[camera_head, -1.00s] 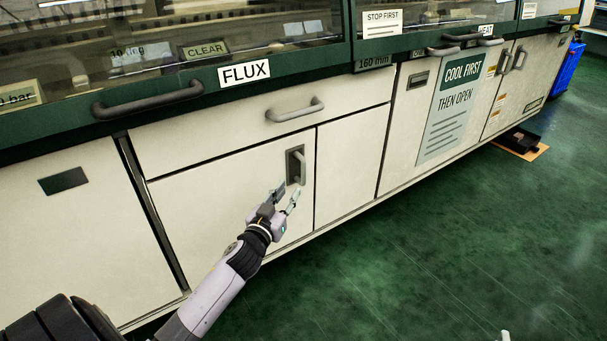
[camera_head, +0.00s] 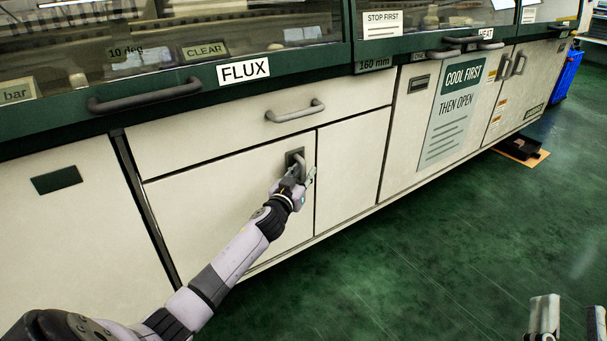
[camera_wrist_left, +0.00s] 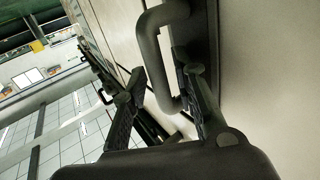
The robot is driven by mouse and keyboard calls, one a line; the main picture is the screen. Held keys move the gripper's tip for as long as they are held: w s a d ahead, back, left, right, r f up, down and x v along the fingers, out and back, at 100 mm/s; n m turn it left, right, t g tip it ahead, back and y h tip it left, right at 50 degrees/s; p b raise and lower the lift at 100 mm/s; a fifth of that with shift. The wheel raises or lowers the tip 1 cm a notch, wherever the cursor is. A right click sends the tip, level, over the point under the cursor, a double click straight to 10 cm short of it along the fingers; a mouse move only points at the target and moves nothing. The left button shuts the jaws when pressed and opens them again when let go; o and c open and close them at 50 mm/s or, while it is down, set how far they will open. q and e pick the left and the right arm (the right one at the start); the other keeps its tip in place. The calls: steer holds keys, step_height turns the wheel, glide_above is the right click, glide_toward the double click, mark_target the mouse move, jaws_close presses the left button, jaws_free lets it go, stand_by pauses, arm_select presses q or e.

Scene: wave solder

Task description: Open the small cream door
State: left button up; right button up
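The small cream door (camera_head: 220,215) is shut, below the FLUX sign. Its grey handle (camera_head: 302,164) stands on a dark plate near its upper right corner and also shows close up in the left wrist view (camera_wrist_left: 148,50). My left gripper (camera_head: 303,175) is at this handle and covers its lower part. In the left wrist view my left gripper's fingers (camera_wrist_left: 160,75) are apart, with the handle's bar between them; I see no firm closing on it. My right gripper (camera_head: 570,315) shows only its fingertips at the bottom right, apart and empty, over the floor.
A cream drawer front (camera_head: 250,125) with its own handle (camera_head: 295,111) lies above the door. A long dark handle (camera_head: 145,97) is on the green hood edge. The green floor (camera_head: 400,260) in front is clear.

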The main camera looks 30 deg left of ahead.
arm_select(q)
steer(key=shift+c, duration=0.2)
jaws_close()
stand_by(0.4)
